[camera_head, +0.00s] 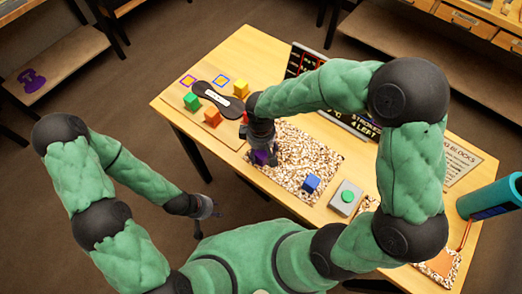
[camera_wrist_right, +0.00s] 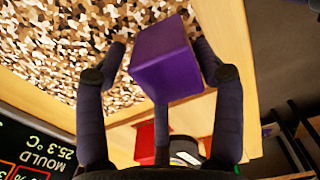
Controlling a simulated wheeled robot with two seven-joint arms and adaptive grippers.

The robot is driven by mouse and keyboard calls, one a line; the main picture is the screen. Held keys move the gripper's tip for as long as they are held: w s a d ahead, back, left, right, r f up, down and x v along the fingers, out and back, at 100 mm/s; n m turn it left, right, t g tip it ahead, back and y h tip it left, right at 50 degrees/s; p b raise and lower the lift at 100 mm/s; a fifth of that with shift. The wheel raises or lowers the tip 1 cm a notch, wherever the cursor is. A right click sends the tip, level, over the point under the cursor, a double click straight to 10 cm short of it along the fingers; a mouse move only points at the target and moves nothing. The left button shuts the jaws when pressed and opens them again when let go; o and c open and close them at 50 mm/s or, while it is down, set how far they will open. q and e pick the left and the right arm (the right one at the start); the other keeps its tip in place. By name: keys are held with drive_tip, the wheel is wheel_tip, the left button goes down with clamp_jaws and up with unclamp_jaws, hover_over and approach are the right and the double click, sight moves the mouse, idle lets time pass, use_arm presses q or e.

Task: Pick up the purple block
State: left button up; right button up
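The purple block (camera_head: 260,157) is at the lower end of my right gripper (camera_head: 264,150) in the head view, at the left part of the wood-chip bed. In the right wrist view the purple block (camera_wrist_right: 167,65) sits between the dark fingers of my right gripper (camera_wrist_right: 160,75). A gap shows between the left finger and the block; the right finger is close to its side. The fingers look open around it. My left gripper (camera_head: 207,207) hangs low beside the table's front edge, away from the block; its fingers are too small to read.
The wood-chip bed (camera_head: 318,154) holds a blue block (camera_head: 312,183). A green button box (camera_head: 346,198) stands to its right. Green (camera_head: 191,101), orange (camera_head: 212,116) and yellow (camera_head: 241,89) blocks are at the table's left. A dark sign (camera_head: 350,118) stands behind; a teal cylinder (camera_head: 490,198) is far right.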

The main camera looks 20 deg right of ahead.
drive_tip(key=c, duration=1)
drive_tip(key=shift+w+r, duration=0.1)
drive_tip(key=shift+r, duration=0.1)
